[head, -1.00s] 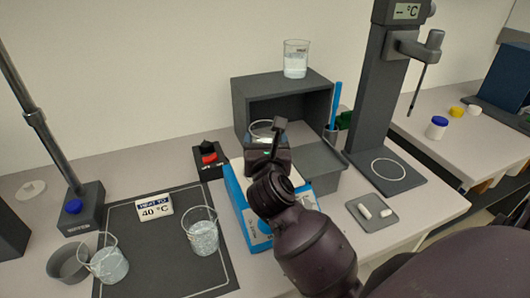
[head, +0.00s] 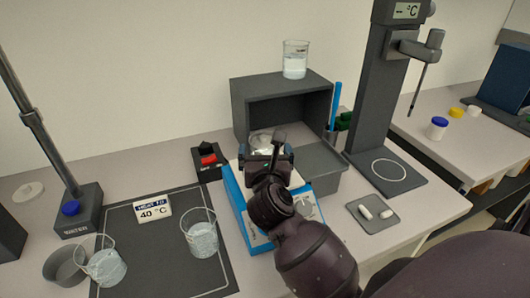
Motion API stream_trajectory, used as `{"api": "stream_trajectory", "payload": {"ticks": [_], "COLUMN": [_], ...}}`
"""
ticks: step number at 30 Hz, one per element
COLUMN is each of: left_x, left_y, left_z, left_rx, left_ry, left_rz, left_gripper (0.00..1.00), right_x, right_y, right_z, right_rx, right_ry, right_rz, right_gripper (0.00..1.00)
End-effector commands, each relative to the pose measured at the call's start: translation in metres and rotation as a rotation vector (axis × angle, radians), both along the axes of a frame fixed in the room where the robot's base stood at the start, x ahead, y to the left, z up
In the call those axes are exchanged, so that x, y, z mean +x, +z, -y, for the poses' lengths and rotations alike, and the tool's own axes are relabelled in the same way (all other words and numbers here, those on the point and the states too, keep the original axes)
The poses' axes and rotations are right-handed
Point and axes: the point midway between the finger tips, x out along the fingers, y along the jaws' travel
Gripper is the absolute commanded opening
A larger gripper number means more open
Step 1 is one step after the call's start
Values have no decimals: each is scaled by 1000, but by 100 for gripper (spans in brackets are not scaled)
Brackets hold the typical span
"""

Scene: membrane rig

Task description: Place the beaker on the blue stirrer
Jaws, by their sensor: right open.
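The blue stirrer (head: 236,205) stands at the middle of the bench, its top mostly hidden by my right arm. A clear glass beaker (head: 262,139) shows just behind my right gripper (head: 266,153), at the far end of the stirrer. Its lower part is hidden, so I cannot tell whether it rests on the stirrer. My right gripper is open, close against the near side of this beaker. My left gripper is not in view.
Other beakers with clear liquid stand on the dark mat (head: 165,262) and on the grey cabinet (head: 247,92). A sign (head: 152,207) reads 40 °C. A black box with a red switch (head: 208,160) is left of the stirrer. A tall stand (head: 372,95) rises at right.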

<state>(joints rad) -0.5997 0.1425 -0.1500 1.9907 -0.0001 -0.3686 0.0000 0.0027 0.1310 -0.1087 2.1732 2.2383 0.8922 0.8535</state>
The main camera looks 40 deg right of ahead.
Motion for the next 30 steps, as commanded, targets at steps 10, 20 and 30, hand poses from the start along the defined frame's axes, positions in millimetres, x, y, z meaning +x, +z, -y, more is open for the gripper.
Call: {"api": "stream_trajectory", "payload": {"ticks": [10, 20, 30], "left_x": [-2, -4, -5], "left_y": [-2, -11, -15], "left_z": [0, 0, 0], "left_rx": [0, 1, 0], "left_ry": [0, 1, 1], "left_rz": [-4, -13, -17], "left_gripper": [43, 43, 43], "right_x": [-24, -77, -102], "right_y": [2, 1, 3], "right_z": [-14, -47, -62], "right_rx": [3, 2, 0], "right_ry": [0, 1, 0], "right_rz": [-2, -3, 0], "right_gripper": [100, 100, 100]}}
